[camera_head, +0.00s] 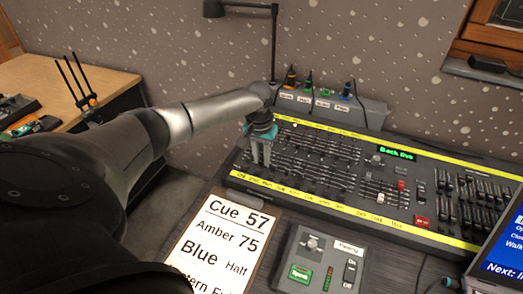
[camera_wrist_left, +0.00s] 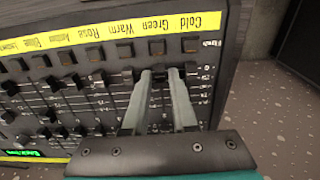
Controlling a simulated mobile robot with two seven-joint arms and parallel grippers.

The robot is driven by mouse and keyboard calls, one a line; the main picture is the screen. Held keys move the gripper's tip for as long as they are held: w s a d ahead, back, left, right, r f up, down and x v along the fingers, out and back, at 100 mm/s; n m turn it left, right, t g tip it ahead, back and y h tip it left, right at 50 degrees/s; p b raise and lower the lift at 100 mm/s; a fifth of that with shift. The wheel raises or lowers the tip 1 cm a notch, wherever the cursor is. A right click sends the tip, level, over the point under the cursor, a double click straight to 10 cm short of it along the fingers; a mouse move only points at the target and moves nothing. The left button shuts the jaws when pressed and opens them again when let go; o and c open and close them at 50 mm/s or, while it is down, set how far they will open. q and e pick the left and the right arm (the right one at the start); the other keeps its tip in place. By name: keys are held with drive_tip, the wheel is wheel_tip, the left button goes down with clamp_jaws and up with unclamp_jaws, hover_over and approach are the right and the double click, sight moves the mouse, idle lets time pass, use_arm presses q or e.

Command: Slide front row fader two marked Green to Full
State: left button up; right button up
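The lighting desk (camera_head: 340,170) stands against the wall with rows of faders. In the left wrist view its yellow label strip (camera_wrist_left: 110,33) reads Cold, Green, Warm, Rose and more, turned in the picture. The dark Green fader cap (camera_wrist_left: 159,77) is second from the right, just below a row of square buttons. My left gripper (camera_wrist_left: 162,76) points down with one finger on each side of this cap. It also shows over the desk's left end in the head view (camera_head: 261,164). The fingers are apart, but whether they touch the cap is unclear. My right gripper is not in view.
Neighbouring caps sit close to the fingers, Cold and Warm among them. A cue sheet (camera_head: 215,240) and a small control box (camera_head: 320,262) lie in front of the desk. A screen (camera_head: 500,250) stands at the right. A lamp (camera_head: 240,8) is behind.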

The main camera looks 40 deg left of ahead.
use_arm(q)
clamp_jaws()
